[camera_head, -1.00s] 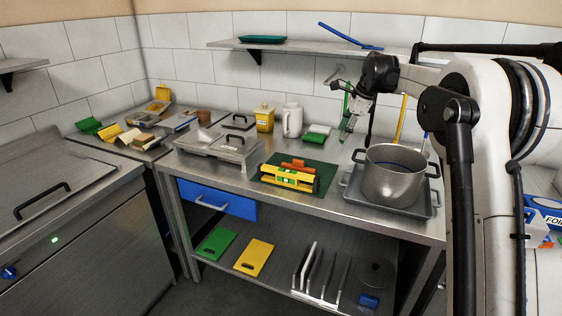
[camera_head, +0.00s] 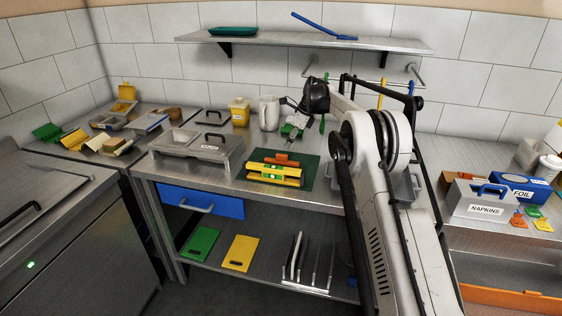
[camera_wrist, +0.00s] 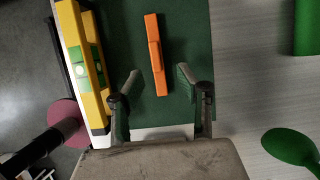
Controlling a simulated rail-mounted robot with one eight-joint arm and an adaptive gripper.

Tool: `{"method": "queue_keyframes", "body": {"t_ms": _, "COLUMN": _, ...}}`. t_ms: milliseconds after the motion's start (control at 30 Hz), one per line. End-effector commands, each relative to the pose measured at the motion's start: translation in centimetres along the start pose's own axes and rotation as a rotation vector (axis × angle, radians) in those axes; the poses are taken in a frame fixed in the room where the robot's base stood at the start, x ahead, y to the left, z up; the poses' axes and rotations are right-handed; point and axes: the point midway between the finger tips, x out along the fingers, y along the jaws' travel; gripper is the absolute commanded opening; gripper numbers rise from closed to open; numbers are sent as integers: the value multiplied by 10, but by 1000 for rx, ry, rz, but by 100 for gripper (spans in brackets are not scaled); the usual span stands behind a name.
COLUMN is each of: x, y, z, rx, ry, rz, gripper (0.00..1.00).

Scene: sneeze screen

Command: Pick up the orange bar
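The orange bar (camera_wrist: 155,54) lies on the dark green mat (camera_wrist: 190,20) in the wrist view, with a raised block at its middle. In the head view the orange bar (camera_head: 282,158) shows partly behind the yellow level (camera_head: 274,173), which hides some of it. The level also shows in the wrist view (camera_wrist: 79,57), left of the bar. My gripper (camera_wrist: 158,79) is open and empty, its fingertips on either side of the bar's near end in the picture. In the head view my gripper (camera_head: 293,130) hangs above the counter, behind the mat.
A white jug (camera_head: 268,112) and yellow container (camera_head: 239,111) stand behind. A green spoon-like thing (camera_wrist: 290,146) lies right of the mat. The wall shelf (camera_head: 300,41) is above.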

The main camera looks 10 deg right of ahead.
Motion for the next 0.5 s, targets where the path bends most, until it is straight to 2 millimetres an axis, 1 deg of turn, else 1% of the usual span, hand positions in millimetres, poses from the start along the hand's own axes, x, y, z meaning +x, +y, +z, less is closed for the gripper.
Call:
{"method": "queue_keyframes", "body": {"t_ms": 33, "x": 8, "y": 0, "z": 1, "rx": -1, "ry": 0, "rz": 0, "gripper": 35}}
{"method": "queue_keyframes", "body": {"t_ms": 100, "x": 17, "y": 0, "z": 1, "rx": -1, "ry": 0, "rz": 0, "gripper": 35}}
{"method": "queue_keyframes", "body": {"t_ms": 200, "x": 24, "y": 0, "z": 1, "rx": 0, "ry": 0, "rz": 0, "gripper": 35}}
{"method": "queue_keyframes", "body": {"t_ms": 367, "x": 30, "y": 1, "z": 1, "rx": 0, "ry": 0, "rz": 0, "gripper": 35}}
{"method": "queue_keyframes", "body": {"t_ms": 500, "x": 43, "y": 4, "z": 1, "rx": -1, "ry": 0, "rz": 0, "gripper": 35}}
